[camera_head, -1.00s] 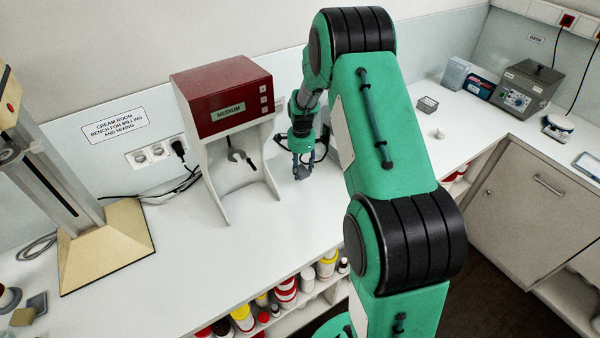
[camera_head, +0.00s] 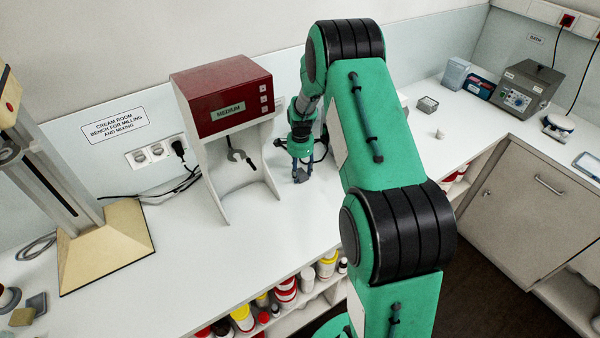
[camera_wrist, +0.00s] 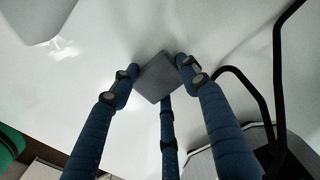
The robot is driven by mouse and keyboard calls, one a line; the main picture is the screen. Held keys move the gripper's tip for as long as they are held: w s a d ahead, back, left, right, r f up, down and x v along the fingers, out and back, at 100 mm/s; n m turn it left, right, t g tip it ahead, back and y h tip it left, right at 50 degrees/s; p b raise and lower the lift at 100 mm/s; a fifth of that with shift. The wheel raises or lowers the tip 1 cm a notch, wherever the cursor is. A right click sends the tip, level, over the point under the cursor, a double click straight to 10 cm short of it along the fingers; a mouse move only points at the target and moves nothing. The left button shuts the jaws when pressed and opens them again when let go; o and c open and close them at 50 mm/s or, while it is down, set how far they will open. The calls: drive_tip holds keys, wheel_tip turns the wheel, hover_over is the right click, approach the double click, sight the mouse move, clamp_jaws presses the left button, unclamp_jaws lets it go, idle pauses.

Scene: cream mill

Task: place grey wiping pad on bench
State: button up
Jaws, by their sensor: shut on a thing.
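The grey wiping pad (camera_wrist: 157,77) is a small dark grey square held between the blue fingertips of my gripper (camera_wrist: 158,80) in the wrist view. In the head view my gripper (camera_head: 300,172) points down just right of the red-topped mixer, with the pad (camera_head: 300,177) small at its tips. The white bench (camera_head: 245,225) is directly under it. The pad is at or very close to the bench surface; I cannot tell whether it touches.
The red-topped mixer (camera_head: 222,95) labelled MEDIUM stands close on the left. Bottles (camera_head: 285,290) fill the shelf below the bench edge. The bench front is clear.

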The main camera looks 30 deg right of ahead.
sight(300, 173)
drive_tip(key=shift+f, duration=0.2)
drive_tip(key=o, duration=0.8)
drive_tip(key=shift+r, duration=0.15)
wheel_tip(300, 173, up, 12)
drive_tip(key=shift+p, duration=0.3)
drive_tip(key=shift+s, duration=0.1)
idle(0.8)
